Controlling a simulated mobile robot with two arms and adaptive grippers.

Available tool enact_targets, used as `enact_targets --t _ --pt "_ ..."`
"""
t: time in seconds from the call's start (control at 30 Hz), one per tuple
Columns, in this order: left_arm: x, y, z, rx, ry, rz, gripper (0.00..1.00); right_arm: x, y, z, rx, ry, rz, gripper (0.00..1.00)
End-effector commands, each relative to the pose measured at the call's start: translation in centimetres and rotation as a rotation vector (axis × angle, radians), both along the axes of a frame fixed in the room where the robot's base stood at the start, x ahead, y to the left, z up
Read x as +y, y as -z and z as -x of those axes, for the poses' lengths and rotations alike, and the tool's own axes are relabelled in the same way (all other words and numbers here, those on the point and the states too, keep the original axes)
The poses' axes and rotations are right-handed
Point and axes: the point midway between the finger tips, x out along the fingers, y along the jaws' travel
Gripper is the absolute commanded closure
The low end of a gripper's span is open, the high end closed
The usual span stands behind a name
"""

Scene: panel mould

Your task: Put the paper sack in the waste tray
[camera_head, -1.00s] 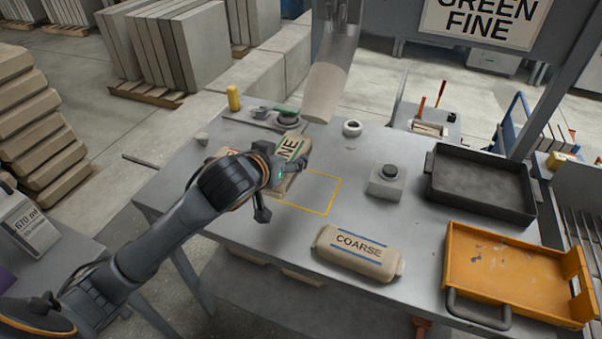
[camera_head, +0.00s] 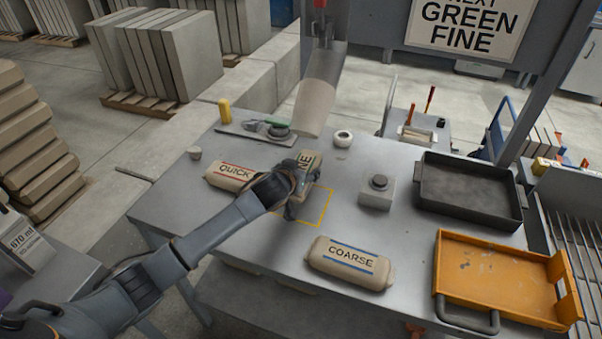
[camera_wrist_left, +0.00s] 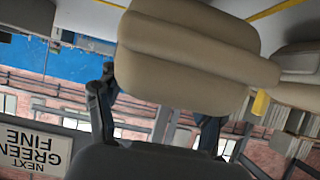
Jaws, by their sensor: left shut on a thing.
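My left gripper (camera_head: 298,186) is shut on a beige paper sack (camera_head: 311,161) whose visible lettering ends in "NE". The sack is over the back of a yellow outline on the bench, partly hidden by the gripper. Whether it touches the bench I cannot tell. In the left wrist view the sack (camera_wrist_left: 190,50) fills the top middle, between the fingers. A black tray (camera_head: 471,187) stands at the back right and an orange tray (camera_head: 510,277) in front of it. Both look empty; no waste label is readable. My right gripper is not in view.
A grey block with a dark button (camera_head: 377,194) stands between the outline and the black tray. A spout (camera_head: 319,103) hangs over the bench's back.

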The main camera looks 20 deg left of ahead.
Motion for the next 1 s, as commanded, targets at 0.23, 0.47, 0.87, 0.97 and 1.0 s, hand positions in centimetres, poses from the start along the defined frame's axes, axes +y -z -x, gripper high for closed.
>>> enact_targets --t 0.23,0.47,0.87,0.97,1.0 --pt "0.0 1.8 0.1 0.001 0.001 0.0 0.64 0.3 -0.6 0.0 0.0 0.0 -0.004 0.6" --pt "0.0 2.0 0.1 0.001 0.0 0.001 0.64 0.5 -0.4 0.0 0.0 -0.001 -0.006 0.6" --pt "0.0 2.1 0.1 0.002 0.0 0.0 0.1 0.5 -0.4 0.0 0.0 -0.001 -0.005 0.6" --pt "0.0 2.1 0.1 0.002 0.0 0.0 0.1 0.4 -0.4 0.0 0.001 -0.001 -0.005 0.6" --pt "0.0 1.9 0.1 0.001 0.0 0.0 0.1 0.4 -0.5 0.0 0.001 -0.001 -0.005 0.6"
